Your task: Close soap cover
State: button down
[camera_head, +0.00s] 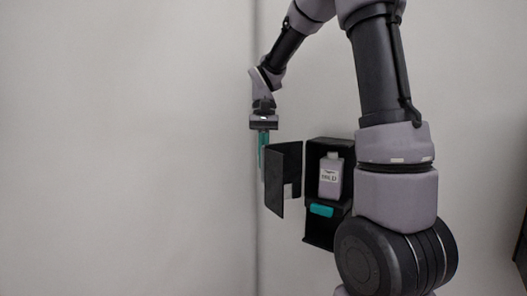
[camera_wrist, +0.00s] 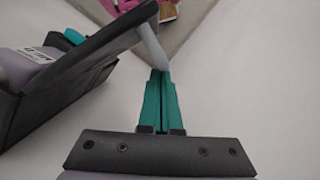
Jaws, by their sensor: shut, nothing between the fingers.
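A black soap dispenser (camera_head: 325,228) is mounted on the wall, with a pale bottle (camera_head: 331,176) inside and a teal piece low on its front. Its black soap cover (camera_head: 284,180) is swung open to the left. My gripper (camera_head: 262,152) points down just left of the open cover, its lower end partly hidden behind the cover. In the wrist view, the teal fingers of my gripper (camera_wrist: 160,75) are together and empty. The cover (camera_wrist: 85,55) and the bottle (camera_wrist: 22,66) show at the left of that view. I cannot tell whether the fingertips touch the cover.
A wall corner runs vertically just left of my gripper. The left wall (camera_head: 120,150) is bare and clear. A dark object (camera_head: 521,245) stands at the right edge. A pink and brown item (camera_wrist: 165,10) shows at the top of the wrist view.

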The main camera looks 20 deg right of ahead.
jog(key=shift+s, duration=0.1)
dwell(0.3)
jog(key=shift+s+a+n, duration=0.1)
jog(key=shift+s+n, duration=0.1)
jog(key=shift+n, duration=0.1)
